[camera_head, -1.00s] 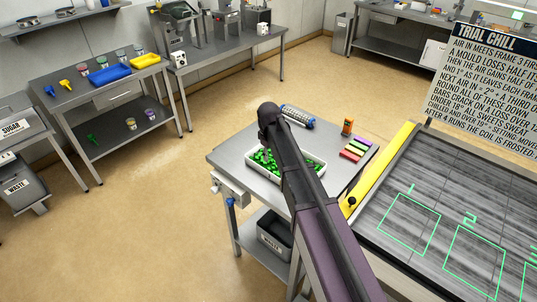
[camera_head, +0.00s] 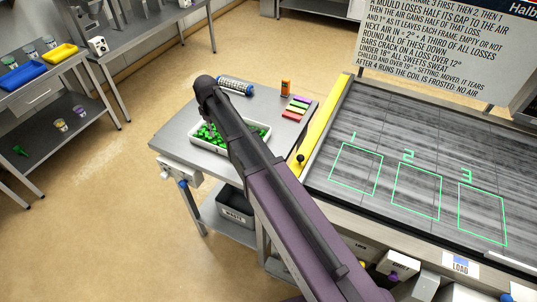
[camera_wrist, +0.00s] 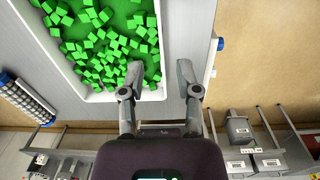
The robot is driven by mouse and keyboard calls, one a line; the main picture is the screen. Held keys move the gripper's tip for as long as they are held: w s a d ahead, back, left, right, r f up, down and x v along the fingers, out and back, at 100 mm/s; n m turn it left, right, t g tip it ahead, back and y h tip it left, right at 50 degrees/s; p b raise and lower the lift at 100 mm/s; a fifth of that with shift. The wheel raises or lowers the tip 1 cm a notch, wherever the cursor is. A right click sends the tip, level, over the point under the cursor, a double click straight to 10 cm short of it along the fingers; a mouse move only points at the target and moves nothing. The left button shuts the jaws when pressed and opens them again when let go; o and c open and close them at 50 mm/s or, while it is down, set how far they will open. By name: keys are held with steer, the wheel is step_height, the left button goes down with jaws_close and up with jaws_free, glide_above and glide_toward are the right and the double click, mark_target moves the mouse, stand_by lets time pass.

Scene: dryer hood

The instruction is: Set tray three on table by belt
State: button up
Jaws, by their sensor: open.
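A white tray (camera_head: 196,139) of green cubes sits on the steel table (camera_head: 172,136) beside the belt (camera_head: 400,135); no number shows on it. In the wrist view the tray (camera_wrist: 104,97) fills the upper left. My gripper (camera_wrist: 160,70) is open and empty, one finger over the tray's inside and the other just outside its right wall. I cannot tell whether either finger touches. In the head view my arm hides part of the tray and most of the gripper. The belt carries green outlines marked 1, 2 and 3, all empty.
On the same table are a blue-ended roller (camera_head: 235,87), an orange bottle (camera_head: 285,88) and several coloured bars (camera_head: 297,108). A yellow strip (camera_head: 322,110) edges the belt. A text board (camera_head: 440,50) stands behind the belt.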

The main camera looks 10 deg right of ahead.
steer(key=s+d+m, duration=1)
steer(key=s+d, duration=1)
steer(key=s, duration=0.1)
steer(key=shift+s+d, duration=0.3)
steer(key=shift+d, duration=0.05)
